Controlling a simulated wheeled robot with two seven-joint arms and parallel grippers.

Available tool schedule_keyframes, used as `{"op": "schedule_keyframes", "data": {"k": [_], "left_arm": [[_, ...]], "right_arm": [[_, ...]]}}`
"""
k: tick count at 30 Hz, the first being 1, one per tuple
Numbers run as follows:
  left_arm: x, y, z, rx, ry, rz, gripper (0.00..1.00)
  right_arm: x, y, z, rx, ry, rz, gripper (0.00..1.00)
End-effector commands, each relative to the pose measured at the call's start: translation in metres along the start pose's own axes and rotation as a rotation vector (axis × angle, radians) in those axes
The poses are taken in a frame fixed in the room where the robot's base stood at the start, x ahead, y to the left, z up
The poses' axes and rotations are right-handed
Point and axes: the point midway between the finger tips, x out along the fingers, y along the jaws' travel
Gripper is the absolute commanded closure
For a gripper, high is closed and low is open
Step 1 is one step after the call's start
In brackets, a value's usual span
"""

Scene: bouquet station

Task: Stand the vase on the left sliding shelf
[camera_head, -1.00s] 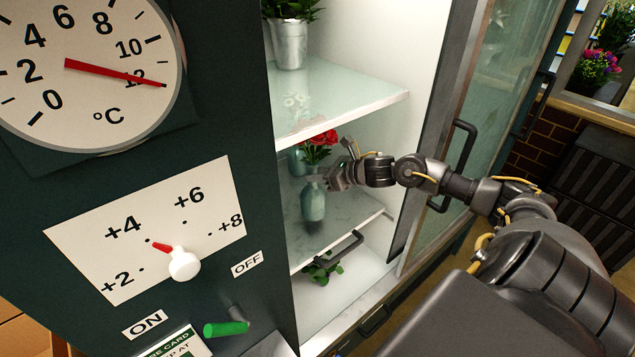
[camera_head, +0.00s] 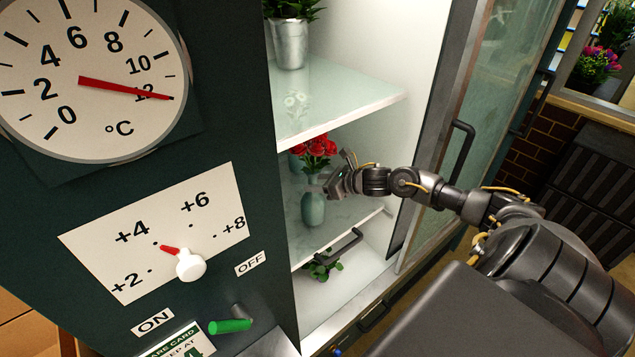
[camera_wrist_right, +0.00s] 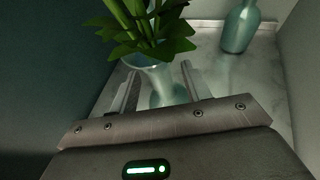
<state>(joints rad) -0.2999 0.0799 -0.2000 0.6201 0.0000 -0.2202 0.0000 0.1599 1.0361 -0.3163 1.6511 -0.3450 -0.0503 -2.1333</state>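A blue-green vase (camera_head: 313,208) with red flowers (camera_head: 318,147) stands close to upright on the middle marble-look shelf (camera_head: 350,222) inside the cabinet. My right gripper (camera_head: 328,184) is at its neck from the right. In the right wrist view, the vase (camera_wrist_right: 165,88) with green leaves lies between the spread fingers of this gripper (camera_wrist_right: 160,82). The fingers look open, with a gap on the left side; contact on the right is unclear. The vase's base is hidden in the wrist view. My left gripper is out of view.
A second blue-green vase (camera_wrist_right: 241,28) stands farther back on the shelf. A glass shelf (camera_head: 345,100) with a metal bucket (camera_head: 290,43) is above. A black handle (camera_head: 332,250) is at the shelf front, with a green plant (camera_head: 322,268) below. The glass door (camera_head: 490,100) stands at right.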

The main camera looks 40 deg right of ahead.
Motion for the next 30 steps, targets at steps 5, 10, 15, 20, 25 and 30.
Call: {"op": "schedule_keyframes", "data": {"k": [5,10,15,20,25,30], "left_arm": [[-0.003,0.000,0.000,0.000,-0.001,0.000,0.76],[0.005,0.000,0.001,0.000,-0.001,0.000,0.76],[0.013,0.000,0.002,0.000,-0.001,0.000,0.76],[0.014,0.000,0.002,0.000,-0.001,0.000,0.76],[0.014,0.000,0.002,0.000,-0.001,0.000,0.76],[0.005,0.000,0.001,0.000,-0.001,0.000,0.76]], "right_arm": [[-0.001,0.000,0.002,0.000,0.000,0.000,0.52],[-0.018,-0.001,-0.003,-0.003,0.004,-0.002,0.52],[-0.046,-0.001,-0.004,-0.003,0.007,-0.003,0.52],[-0.069,0.000,-0.002,-0.002,0.008,-0.001,0.52],[-0.087,0.000,-0.001,-0.001,0.007,-0.001,0.52],[-0.102,0.000,0.001,0.002,0.006,0.000,0.52]]}}
